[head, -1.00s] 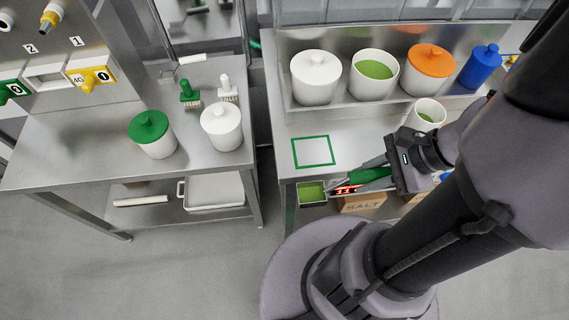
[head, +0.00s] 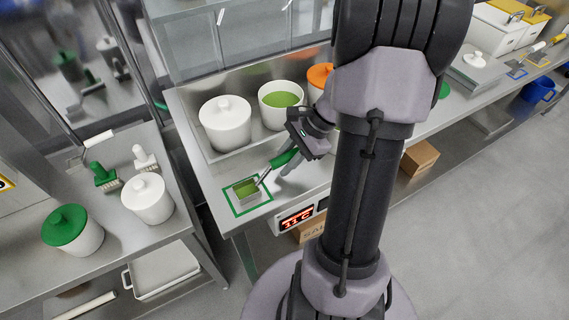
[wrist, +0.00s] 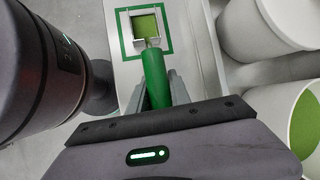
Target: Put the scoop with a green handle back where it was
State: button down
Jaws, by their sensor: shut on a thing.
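The scoop (head: 246,191) has a square metal bowl that looks green inside and a green handle (head: 284,158). My gripper (head: 290,163) is shut on the handle. The bowl is over the green square outline (head: 232,210) on the steel table, within the outline as seen from above. I cannot tell whether it touches the table. In the wrist view the bowl (wrist: 145,24) shows inside the green outline (wrist: 170,30), and the handle (wrist: 156,76) runs back between the fingers of my gripper (wrist: 160,84).
A lidded white pot (head: 225,125) and an open pot with green contents (head: 281,104) stand behind on a raised ledge. An orange-lidded pot (head: 319,76) is partly hidden by my arm. A red-lit display (head: 297,218) is at the table's front. A second table with pots and brushes is left.

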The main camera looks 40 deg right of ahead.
jog(key=c, duration=1.2)
grip_release()
jog(key=shift+f, duration=0.1)
